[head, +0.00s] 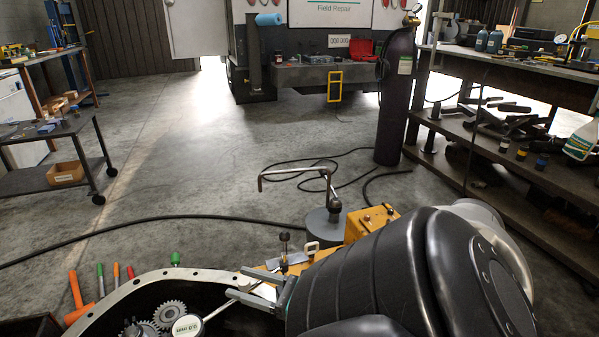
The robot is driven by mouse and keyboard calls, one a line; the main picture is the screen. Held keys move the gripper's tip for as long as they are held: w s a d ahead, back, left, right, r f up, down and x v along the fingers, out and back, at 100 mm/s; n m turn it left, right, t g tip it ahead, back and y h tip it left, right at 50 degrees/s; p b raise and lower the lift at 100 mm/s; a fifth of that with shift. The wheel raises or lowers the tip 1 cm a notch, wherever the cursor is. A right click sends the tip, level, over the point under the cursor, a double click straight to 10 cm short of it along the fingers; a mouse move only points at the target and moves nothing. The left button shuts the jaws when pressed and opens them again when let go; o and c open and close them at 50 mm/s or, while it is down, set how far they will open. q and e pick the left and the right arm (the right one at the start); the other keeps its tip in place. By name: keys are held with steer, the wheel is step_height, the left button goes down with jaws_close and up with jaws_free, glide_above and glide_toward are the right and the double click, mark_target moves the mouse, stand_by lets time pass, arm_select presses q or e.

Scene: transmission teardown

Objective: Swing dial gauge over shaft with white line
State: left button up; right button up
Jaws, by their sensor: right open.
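A dial gauge with a white round face (187,326) shows at the bottom edge, over the open transmission housing (120,292). A thin pale rod runs from it up and right to my right gripper (238,284). The right gripper's fingers are apart, at the housing's right rim beside the rod; I cannot tell whether they touch it. Metal gears (168,314) sit in the housing, left of and behind the gauge. A shaft with a white line cannot be made out. My right forearm hides the housing's right side. My left gripper is out of view.
An orange-handled hammer (76,290) and several coloured handles stand left of the housing. A yellow block (370,222) and a grey cylinder with a bent bar (328,222) are behind it. A black post (284,248) rises close beyond the gripper. Cables cross the floor.

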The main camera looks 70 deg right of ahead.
steer(key=shift+s+p, duration=0.3)
steer(key=shift+s, duration=0.5)
steer(key=s+p, duration=0.1)
steer(key=s, duration=0.3)
steer(key=shift+s+d, duration=0.15)
steer(key=shift+s, duration=0.05)
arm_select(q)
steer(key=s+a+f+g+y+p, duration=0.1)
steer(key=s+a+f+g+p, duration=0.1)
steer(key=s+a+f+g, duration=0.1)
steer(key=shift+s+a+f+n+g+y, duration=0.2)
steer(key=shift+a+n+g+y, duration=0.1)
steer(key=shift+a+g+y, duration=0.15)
arm_select(e)
steer(key=s, duration=0.9)
steer(key=shift+d, duration=0.2)
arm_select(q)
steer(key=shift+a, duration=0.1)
